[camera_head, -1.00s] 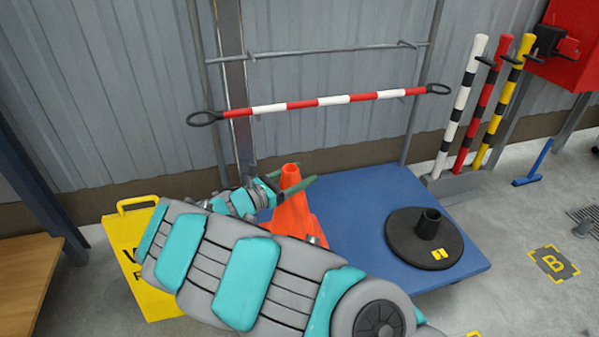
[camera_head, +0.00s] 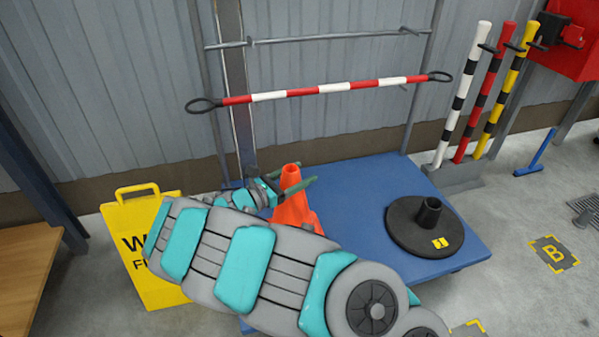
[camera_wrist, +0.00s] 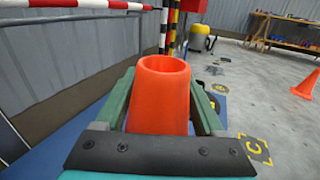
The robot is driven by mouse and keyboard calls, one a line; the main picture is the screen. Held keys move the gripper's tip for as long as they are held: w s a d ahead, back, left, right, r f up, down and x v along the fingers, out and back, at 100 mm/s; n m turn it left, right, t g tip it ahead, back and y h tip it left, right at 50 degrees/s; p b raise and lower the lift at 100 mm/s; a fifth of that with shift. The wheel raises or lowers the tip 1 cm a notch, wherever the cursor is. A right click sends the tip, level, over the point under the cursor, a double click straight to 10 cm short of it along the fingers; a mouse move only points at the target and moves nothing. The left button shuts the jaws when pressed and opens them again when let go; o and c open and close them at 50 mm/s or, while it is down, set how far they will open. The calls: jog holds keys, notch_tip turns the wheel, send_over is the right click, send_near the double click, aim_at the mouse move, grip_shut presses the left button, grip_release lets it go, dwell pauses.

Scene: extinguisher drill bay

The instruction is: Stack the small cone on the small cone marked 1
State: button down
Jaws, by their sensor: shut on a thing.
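An orange small cone (camera_head: 294,211) is between the fingers of my gripper (camera_head: 292,182), over the left part of the blue platform. The wrist view shows the cone's open top (camera_wrist: 163,90) between the two green fingers, which are shut on it. My arm hides the cone's lower part, so I cannot tell whether it touches the platform. No mark shows on it. Another orange cone (camera_wrist: 307,86) stands on the floor at the far right of the wrist view. It is too small there to show a number. I cannot pick out the cone marked 1.
The blue platform (camera_head: 375,180) carries a black round base (camera_head: 405,237) with a short tube and yellow label. A red-and-white bar (camera_head: 330,88) hangs behind. Striped posts (camera_head: 462,95) stand at right. A yellow sign (camera_head: 135,270) stands at left. Open floor lies right of the platform.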

jog(key=shift+f+b, duration=0.9)
jog(key=shift+f, duration=1.9)
grip_release()
